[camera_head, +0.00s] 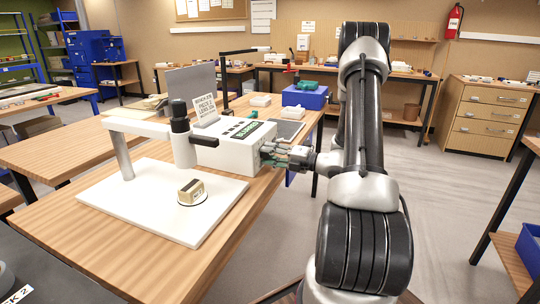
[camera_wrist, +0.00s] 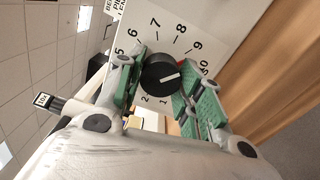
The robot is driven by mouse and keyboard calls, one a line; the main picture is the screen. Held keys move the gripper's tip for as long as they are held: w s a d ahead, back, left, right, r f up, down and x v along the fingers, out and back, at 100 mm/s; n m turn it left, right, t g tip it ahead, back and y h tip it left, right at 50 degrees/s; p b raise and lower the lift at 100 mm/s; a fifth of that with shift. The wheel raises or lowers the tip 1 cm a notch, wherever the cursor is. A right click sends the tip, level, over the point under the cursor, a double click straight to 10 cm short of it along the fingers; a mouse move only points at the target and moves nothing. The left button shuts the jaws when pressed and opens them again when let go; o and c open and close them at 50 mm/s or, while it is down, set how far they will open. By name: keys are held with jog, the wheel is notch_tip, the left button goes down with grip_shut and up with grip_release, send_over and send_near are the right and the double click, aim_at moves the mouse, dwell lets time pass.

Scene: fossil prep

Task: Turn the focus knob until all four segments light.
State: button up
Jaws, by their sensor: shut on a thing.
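The focus knob (camera_wrist: 155,72) is black and round with a white pointer line, set on the white face of the microscope head (camera_head: 225,158). A printed scale surrounds the knob, and its pointer aims right, roughly toward the 10. My gripper (camera_wrist: 165,77) has its green-padded fingers on either side of the knob, closed on it. In the head view my gripper (camera_head: 270,154) meets the right end of the microscope head, and the knob is hidden there. The row of small segments (camera_head: 240,128) on top of the head looks dark.
A tan block (camera_head: 191,193) sits on the white base plate (camera_head: 130,203) under the black eyepiece column (camera_head: 180,125). A printed card (camera_head: 205,109) stands behind the head. A blue bin (camera_head: 304,97) is farther back on the wooden table (camera_head: 80,245).

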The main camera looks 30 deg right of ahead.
jog(key=o, duration=1)
jog(key=shift+d, duration=0.1)
jog(key=v, duration=1.2)
